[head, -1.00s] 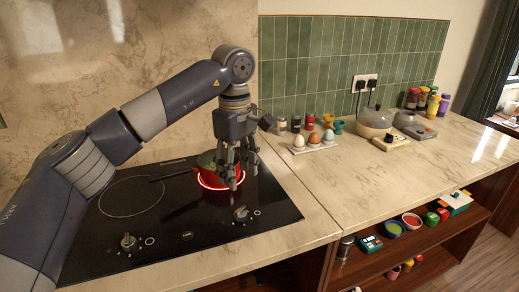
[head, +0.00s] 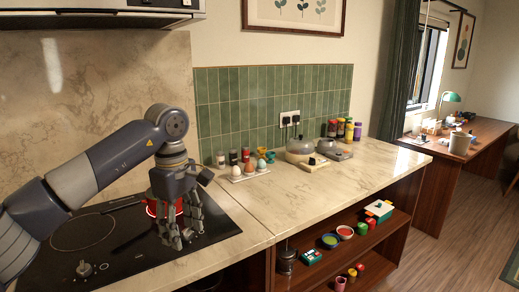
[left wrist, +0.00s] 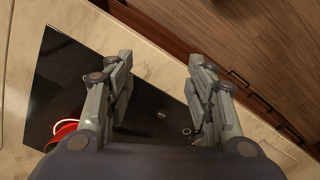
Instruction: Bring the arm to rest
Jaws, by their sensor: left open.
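My left gripper (head: 182,240) hangs fingers-down over the right part of the black hob (head: 125,262), in front of and to the right of the red pan (head: 152,209). Its fingers are apart with nothing between them, as the left wrist view (left wrist: 160,75) also shows. The pan stands at the rear right of the hob, partly hidden behind the gripper; its dark handle points left. A bit of its red rim (left wrist: 62,128) shows at the lower left of the left wrist view. My right gripper is not in view.
An egg holder (head: 250,174), spice jars and a grey-lidded pot (head: 300,150) stand along the tiled wall. The counter (head: 300,195) right of the hob is largely clear in front. Open shelves below hold bowls (head: 345,232) and other items. A desk is at far right.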

